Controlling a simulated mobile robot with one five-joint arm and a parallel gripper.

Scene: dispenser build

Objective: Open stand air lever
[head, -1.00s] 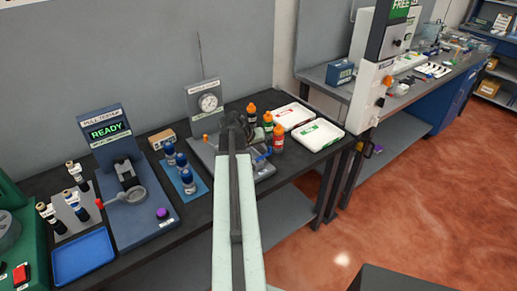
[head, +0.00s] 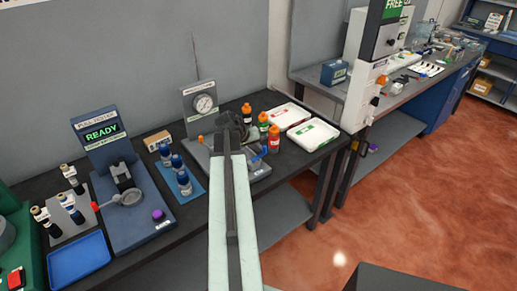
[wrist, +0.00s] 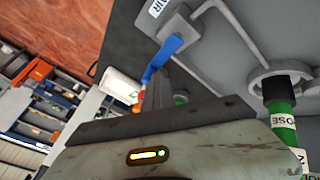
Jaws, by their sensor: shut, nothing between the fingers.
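The stand is a grey plate with a pressure gauge (head: 204,104) on a back panel, on the dark bench. Its blue air lever (wrist: 165,52) sits on a grey valve block beside a label reading AIR in the wrist view. The lever shows small in the head view (head: 257,154), just right of my arm. My gripper (wrist: 158,80) is shut and empty, with its fingertips right by the lever's lower end. I cannot tell if they touch it. In the head view my arm hides part of the stand.
Orange-capped bottles (head: 273,139) and two white trays (head: 314,134) stand right of the stand. Blue-capped bottles (head: 183,180) and a pull tester (head: 125,195) stand to the left. Floor is clear at right.

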